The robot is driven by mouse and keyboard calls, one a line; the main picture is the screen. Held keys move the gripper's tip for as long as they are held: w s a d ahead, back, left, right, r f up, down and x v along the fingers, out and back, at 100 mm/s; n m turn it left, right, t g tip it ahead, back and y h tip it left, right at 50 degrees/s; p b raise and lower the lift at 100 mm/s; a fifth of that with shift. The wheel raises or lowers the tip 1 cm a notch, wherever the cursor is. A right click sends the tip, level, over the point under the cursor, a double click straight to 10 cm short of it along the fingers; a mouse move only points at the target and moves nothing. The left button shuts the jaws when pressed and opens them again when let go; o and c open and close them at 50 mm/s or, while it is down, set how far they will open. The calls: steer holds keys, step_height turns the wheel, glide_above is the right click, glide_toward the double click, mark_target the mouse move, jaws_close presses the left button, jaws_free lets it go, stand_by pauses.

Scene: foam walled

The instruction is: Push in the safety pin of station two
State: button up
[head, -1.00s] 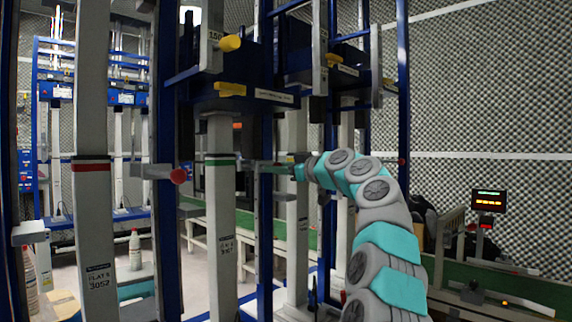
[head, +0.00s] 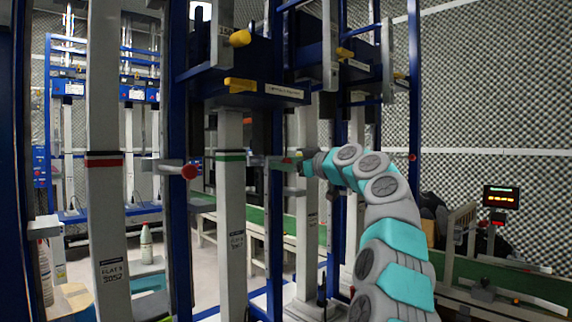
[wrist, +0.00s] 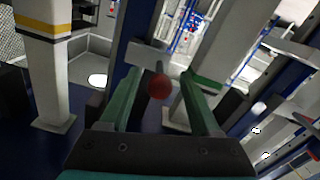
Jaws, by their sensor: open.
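A round red knob (wrist: 159,86) on a grey bracket (wrist: 148,54) shows in the wrist view. It appears between the green fingers of my open gripper (wrist: 160,78), with a gap on each side; I cannot tell the depth. In the head view my gripper (head: 287,162) is beside the green-banded post (head: 231,190), and the knob between its fingers is not clear there. Another red knob (head: 190,171) stands out on a grey bar by the red-banded post (head: 105,200), left of my gripper. No station number is readable.
Blue frame uprights (head: 275,230) stand close around my gripper. A yellow knob (head: 240,38) is above, and a yellow-banded post (wrist: 43,60) is left in the wrist view. A green conveyor (head: 520,285) and a lit display (head: 501,197) are at right. Bottles (head: 146,245) stand at left.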

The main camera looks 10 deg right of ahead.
steer(key=b+v, duration=0.3)
steer(key=v, duration=0.4)
steer(key=shift+s+d, duration=0.25)
steer(key=shift+s, duration=0.05)
stand_by(0.3)
steer(key=s+a+f+m+g+h+p, duration=0.1)
steer(key=s+a+f+g+p, duration=0.1)
steer(key=s+a+f+g, duration=0.5)
steer(key=s+a+f+m+g+h+p, duration=0.1)
steer(key=s+a+f+m+g+h, duration=0.1)
steer(key=s+a+f, duration=0.8)
steer(key=s+d+f+m+g+h+p, duration=0.1)
steer(key=s+d+f+m+g+h, duration=0.1)
steer(key=s+d+f, duration=0.3)
steer(key=s+d+f+m+g+h+p, duration=0.1)
steer(key=s+d+f, duration=0.5)
steer(key=s+f, duration=0.7)
steer(key=s+d+f+m+g+h+p, duration=0.1)
steer(key=s+d+f+m+g+h, duration=0.3)
steer(key=s+f, duration=0.5)
steer(key=s+d, duration=0.1)
steer(key=s, duration=0.9)
steer(key=shift+d+f+h, duration=0.3)
steer(key=shift+d, duration=0.05)
